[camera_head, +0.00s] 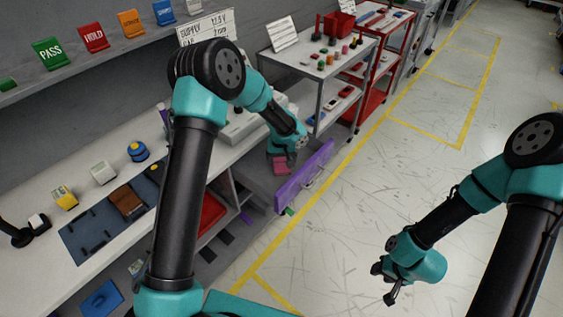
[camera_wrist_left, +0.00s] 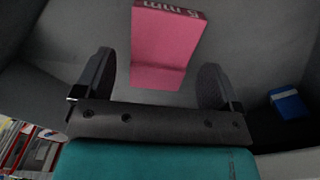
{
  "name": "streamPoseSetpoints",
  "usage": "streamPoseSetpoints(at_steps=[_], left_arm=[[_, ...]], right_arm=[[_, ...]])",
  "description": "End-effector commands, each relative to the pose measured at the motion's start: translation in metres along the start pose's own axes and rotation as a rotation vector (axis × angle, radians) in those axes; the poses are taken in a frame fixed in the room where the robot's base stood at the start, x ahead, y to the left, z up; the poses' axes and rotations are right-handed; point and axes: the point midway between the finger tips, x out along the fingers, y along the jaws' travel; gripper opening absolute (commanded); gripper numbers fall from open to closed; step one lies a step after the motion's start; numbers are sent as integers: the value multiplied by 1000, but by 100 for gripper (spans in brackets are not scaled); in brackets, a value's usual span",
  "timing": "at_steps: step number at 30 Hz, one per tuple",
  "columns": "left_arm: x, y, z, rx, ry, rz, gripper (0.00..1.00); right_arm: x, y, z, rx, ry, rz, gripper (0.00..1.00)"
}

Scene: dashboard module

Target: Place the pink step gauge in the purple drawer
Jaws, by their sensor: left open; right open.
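The pink step gauge (camera_wrist_left: 163,45) is a pink block with dark markings on one end. In the left wrist view it lies beyond and between the spread fingers of my left gripper (camera_wrist_left: 155,80), with gaps on both sides. In the head view the gauge (camera_head: 281,167) shows just below my left gripper (camera_head: 291,160), behind the purple front of the open drawer (camera_head: 304,177). It appears to be inside the grey drawer interior; the gripper partly hides it. My right gripper (camera_head: 385,284) is open and empty, over the floor at the right.
A small blue object (camera_wrist_left: 288,103) is right of the gauge in the wrist view. The workbench (camera_head: 98,170) with several items runs along the left. A grey shelf cart (camera_head: 318,70) stands behind the drawer. The floor (camera_head: 400,190) at the right is clear.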

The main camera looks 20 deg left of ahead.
Motion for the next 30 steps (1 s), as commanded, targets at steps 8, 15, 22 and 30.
streamPoseSetpoints(at_steps=[8, 15, 22, 30], left_arm=[[-51, 0, 0, 0, 2, 2, 89], [-91, 0, 0, 0, 2, 2, 89], [-105, 0, 0, 0, -1, 1, 89], [-104, 0, 0, 0, -1, 0, 89]], right_arm=[[0, 0, 0, 0, 0, 0, 43], [0, 0, 0, 0, 0, 0, 43], [0, 0, 0, 0, 0, 0, 43], [0, 0, 0, 0, 0, 0, 43]])
